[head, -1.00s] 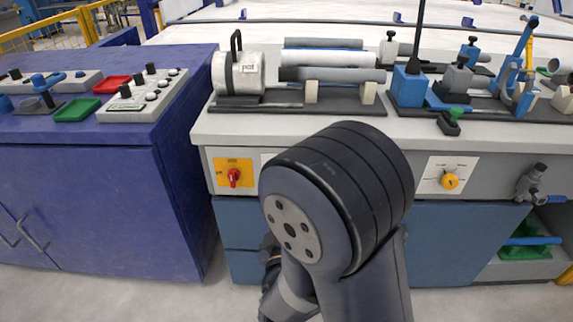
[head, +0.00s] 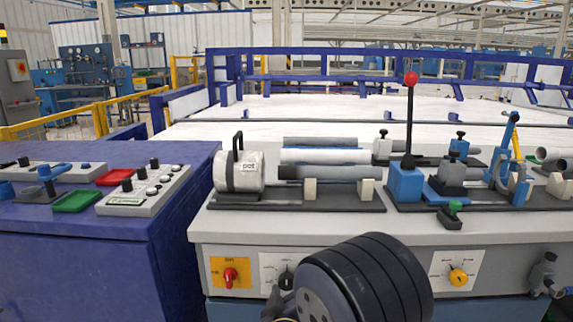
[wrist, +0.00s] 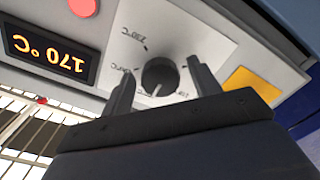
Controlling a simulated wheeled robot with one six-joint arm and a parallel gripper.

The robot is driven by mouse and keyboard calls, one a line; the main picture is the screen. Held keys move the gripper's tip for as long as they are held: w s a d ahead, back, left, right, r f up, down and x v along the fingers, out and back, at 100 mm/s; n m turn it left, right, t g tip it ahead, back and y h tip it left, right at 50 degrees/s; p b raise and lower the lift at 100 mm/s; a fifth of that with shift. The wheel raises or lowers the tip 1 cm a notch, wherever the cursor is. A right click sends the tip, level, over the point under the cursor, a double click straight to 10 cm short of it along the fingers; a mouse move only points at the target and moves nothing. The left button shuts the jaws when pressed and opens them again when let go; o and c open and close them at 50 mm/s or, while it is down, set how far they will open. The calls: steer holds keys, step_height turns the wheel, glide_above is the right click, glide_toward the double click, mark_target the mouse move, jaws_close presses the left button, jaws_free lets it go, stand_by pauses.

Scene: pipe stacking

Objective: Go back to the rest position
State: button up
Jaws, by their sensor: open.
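My gripper (wrist: 160,68) is open, with its two fingers apart and nothing held between them. In the wrist view a round dark temperature knob (wrist: 160,77) shows between the fingertips. I cannot tell how far the fingers are from it. In the head view the same black knob (head: 286,278) is on the white dial panel at the machine front. My dark arm joint is in the lower middle there and hides most of my gripper.
A red switch (head: 230,276) on a yellow plate is left of the knob; a yellow knob (head: 458,277) is to the right. Grey pipes (head: 320,141) lie on the bench. A lever with a red ball (head: 411,79) stands upright. A blue cabinet (head: 80,270) is at left.

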steer(key=shift+s, duration=0.1)
steer(key=s+p, duration=0.2)
steer(key=s, duration=0.8)
steer(key=w+b, duration=0.2)
steer(key=w, duration=0.8)
steer(key=shift+w, duration=0.3)
steer(key=s+f+m+g+b, duration=0.1)
steer(key=s+m+b, duration=0.1)
steer(key=s+m, duration=0.6)
steer(key=shift+s+m+y, duration=0.4)
steer(key=shift+s, duration=2.05)
